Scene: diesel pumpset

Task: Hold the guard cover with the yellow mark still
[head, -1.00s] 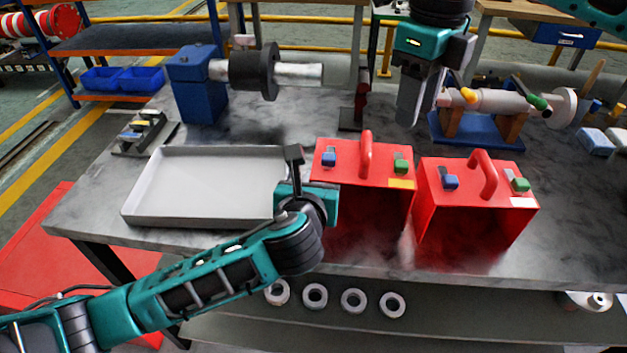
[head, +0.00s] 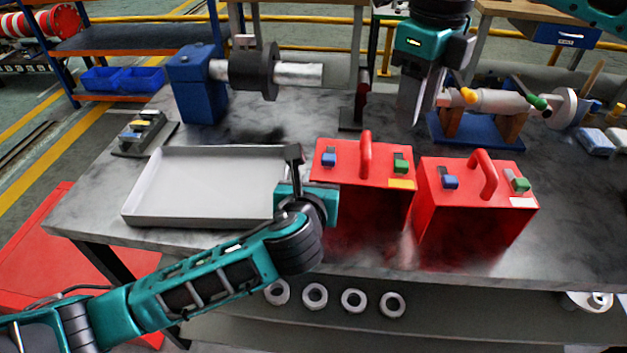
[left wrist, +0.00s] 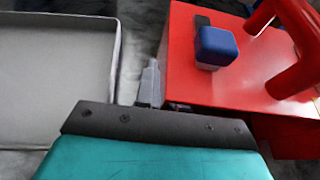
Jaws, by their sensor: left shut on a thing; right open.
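The guard cover with the yellow mark (head: 340,172) is the left of two red box-shaped covers on the bench. It has a red handle on top, a blue latch, a green latch and a yellow patch (head: 402,184). My left gripper (head: 297,168) is shut on the cover's left edge. The left wrist view shows the red cover (left wrist: 215,80) beside a grey finger; the grip itself is mostly hidden. My right gripper (head: 422,112) is open and empty, pointing down above the bench behind the covers.
A second red cover (head: 470,200) with a white patch stands close on the right. A grey tray (head: 205,222) lies to the left. Behind are a blue stand with a shaft (head: 195,90) and a pump part on a blue cradle (head: 478,132). Several rings lie below the bench top.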

